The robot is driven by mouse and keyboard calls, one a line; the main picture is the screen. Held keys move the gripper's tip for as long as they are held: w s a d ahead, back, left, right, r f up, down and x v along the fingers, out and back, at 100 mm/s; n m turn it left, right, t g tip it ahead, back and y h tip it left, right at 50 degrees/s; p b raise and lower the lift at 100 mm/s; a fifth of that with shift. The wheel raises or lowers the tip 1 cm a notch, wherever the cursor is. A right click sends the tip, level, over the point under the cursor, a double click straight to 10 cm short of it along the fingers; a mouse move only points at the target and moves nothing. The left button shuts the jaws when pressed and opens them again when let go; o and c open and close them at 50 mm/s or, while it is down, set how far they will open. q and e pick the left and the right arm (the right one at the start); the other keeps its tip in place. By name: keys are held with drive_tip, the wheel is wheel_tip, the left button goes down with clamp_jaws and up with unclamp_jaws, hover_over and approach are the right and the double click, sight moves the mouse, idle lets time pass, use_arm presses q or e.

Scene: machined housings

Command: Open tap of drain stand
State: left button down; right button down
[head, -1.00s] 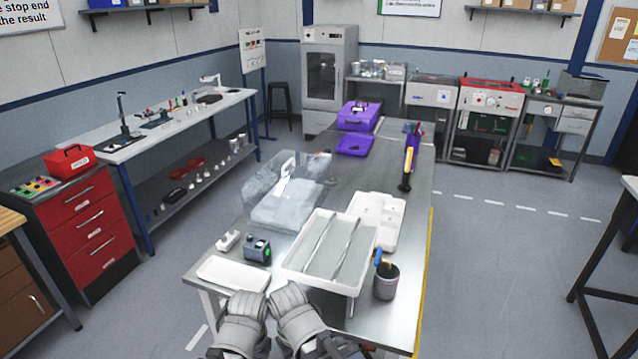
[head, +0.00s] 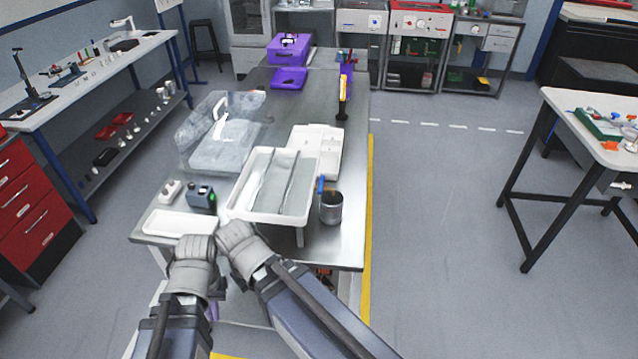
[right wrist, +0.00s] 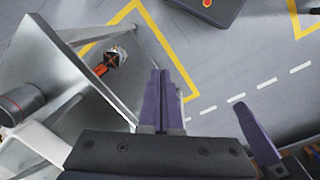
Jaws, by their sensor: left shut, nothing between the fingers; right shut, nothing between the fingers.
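I cannot pick out a drain stand with certainty. In the head view a small pale fitting (head: 617,185) sticks out under the edge of the white-topped table at the far right; it may be a tap, but it is too small to tell its state. My left gripper (head: 212,309) hangs low in front of the steel bench's near end, shut and empty, mostly hidden by my arm. My right gripper's purple fingers (right wrist: 160,100) are together and empty above the floor in the right wrist view. Both grippers are far from the right-hand table.
The steel bench (head: 345,215) carries a white tray (head: 232,205), a clear-covered box (head: 225,135) and a dark cup (head: 331,208). The white-topped table (head: 590,110) at right holds a green box (head: 597,124) and small parts. Open floor (head: 440,210) lies between them.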

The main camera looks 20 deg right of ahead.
sight(321, 187)
drive_tip(key=w+d+r+m+h+p, duration=0.2)
drive_tip(key=w+d+r+m+p, duration=0.1)
drive_tip(key=w, duration=0.5)
drive_tip(key=w+d+r+m+h+p, duration=0.2)
drive_tip(key=w+d+r+m+p, duration=0.1)
drive_tip(key=w+r, duration=0.4)
drive_tip(key=w+d+r+m+t+h+p, duration=0.1)
drive_tip(key=w+d+r+m+h+p, duration=0.1)
drive_tip(key=w+d+r+m+p, duration=0.2)
drive_tip(key=w+d+r+m, duration=0.1)
drive_tip(key=w+d, duration=0.2)
drive_tip(key=w, duration=0.4)
drive_tip(key=shift+w, duration=0.2)
drive_tip(key=shift+f, duration=0.1)
drive_tip(key=b+x, duration=0.8)
drive_tip(key=x, duration=0.1)
drive_tip(key=shift+f, duration=0.45)
drive_tip(key=d, duration=0.1)
drive_tip(key=s+d, duration=0.1)
drive_tip(key=shift+s+d, duration=0.2)
drive_tip(key=shift+d, duration=0.15)
drive_tip(key=shift+s+d, duration=0.3)
drive_tip(key=shift+d, duration=0.25)
